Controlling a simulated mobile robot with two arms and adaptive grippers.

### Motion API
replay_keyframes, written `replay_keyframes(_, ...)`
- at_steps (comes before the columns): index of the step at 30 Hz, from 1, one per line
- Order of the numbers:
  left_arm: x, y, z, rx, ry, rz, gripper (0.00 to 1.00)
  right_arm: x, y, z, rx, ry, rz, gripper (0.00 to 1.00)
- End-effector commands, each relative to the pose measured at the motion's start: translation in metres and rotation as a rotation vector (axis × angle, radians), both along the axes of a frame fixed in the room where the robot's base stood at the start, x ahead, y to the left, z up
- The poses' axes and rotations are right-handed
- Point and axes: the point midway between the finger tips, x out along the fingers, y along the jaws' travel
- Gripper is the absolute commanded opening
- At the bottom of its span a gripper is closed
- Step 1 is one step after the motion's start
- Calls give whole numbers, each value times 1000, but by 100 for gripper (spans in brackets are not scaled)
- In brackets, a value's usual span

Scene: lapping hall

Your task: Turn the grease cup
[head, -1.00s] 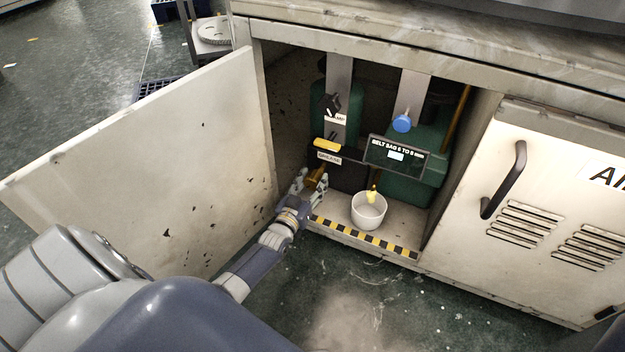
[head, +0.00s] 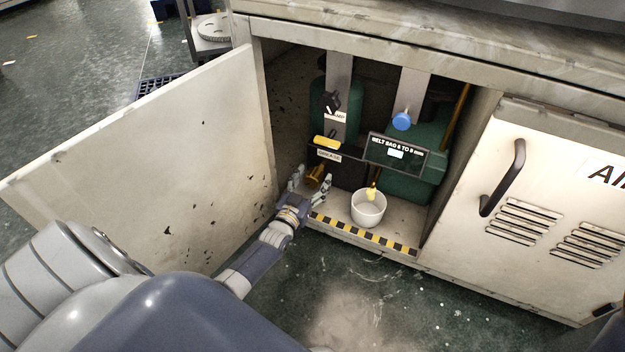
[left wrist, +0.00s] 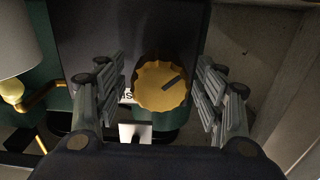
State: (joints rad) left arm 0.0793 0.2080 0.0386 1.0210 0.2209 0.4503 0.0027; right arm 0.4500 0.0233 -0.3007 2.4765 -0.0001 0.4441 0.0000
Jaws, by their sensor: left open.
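The grease cup (head: 315,175) is a brass, ribbed knob low inside the open cabinet, below a small label plate (head: 328,155). In the left wrist view the grease cup (left wrist: 160,84) shows face on, with a dark line on its face slanting up to the right. My left gripper (head: 311,183) is open in front of it. In the left wrist view the fingers of my left gripper (left wrist: 160,90) stand on both sides of the cup, with a visible gap on each side. My right gripper is not in view.
The open door (head: 150,150) stands to the left of my arm. Right of the cup are a white bucket (head: 368,211), a display sign (head: 397,152) and a blue knob (head: 402,121). A yellow handle (head: 327,143) is just above. A striped sill (head: 365,236) edges the cabinet floor.

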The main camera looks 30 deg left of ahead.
Motion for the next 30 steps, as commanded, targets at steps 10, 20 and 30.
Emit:
replay_keyframes(10,-16,-3,-1,0,2,0,64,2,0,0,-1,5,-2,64)
replay_keyframes(20,-77,-12,-1,-1,3,0,64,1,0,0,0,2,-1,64)
replay_keyframes(30,-116,-18,0,0,0,0,64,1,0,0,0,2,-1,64)
